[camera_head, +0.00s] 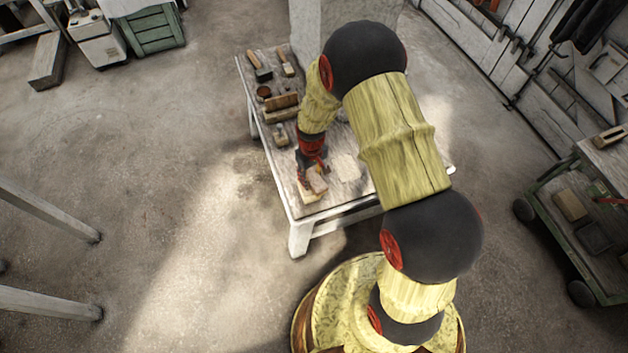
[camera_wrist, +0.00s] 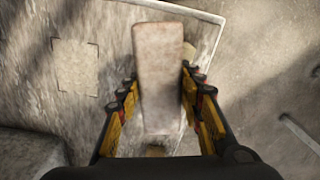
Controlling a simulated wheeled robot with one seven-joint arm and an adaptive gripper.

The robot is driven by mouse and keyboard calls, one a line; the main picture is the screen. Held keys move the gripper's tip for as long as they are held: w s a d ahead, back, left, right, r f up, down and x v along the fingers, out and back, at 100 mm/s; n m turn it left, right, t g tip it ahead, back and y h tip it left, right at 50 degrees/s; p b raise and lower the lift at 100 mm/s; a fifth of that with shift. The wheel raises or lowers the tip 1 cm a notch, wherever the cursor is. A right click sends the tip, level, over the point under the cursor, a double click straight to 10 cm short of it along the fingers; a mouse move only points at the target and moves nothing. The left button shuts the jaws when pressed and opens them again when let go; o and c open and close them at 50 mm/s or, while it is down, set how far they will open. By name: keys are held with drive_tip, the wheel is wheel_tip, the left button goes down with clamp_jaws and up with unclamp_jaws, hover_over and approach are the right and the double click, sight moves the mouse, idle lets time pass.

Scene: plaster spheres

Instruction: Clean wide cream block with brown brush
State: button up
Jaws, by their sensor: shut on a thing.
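My gripper (camera_head: 314,172) is over the near left corner of the wooden table (camera_head: 350,204).
A pale square patch (camera_wrist: 76,65) lies on the tabletop; it also shows in the head view (camera_head: 345,168). A cart (camera_head: 597,232) stands at the right.

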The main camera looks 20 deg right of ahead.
drive_tip(key=shift+a, duration=0.1)
drive_tip(key=shift+w+a, duration=0.1)
drive_tip(key=shift+a, duration=1)
drive_tip(key=shift+f+b, duration=0.35)
drive_tip(key=shift+f, duration=0.35)
drive_tip(key=shift+w+a, duration=0.25)
drive_tip(key=shift+w, duration=0.8)
drive_tip(key=shift+s+r, duration=0.1)
drive_tip(key=shift+s, duration=0.05)
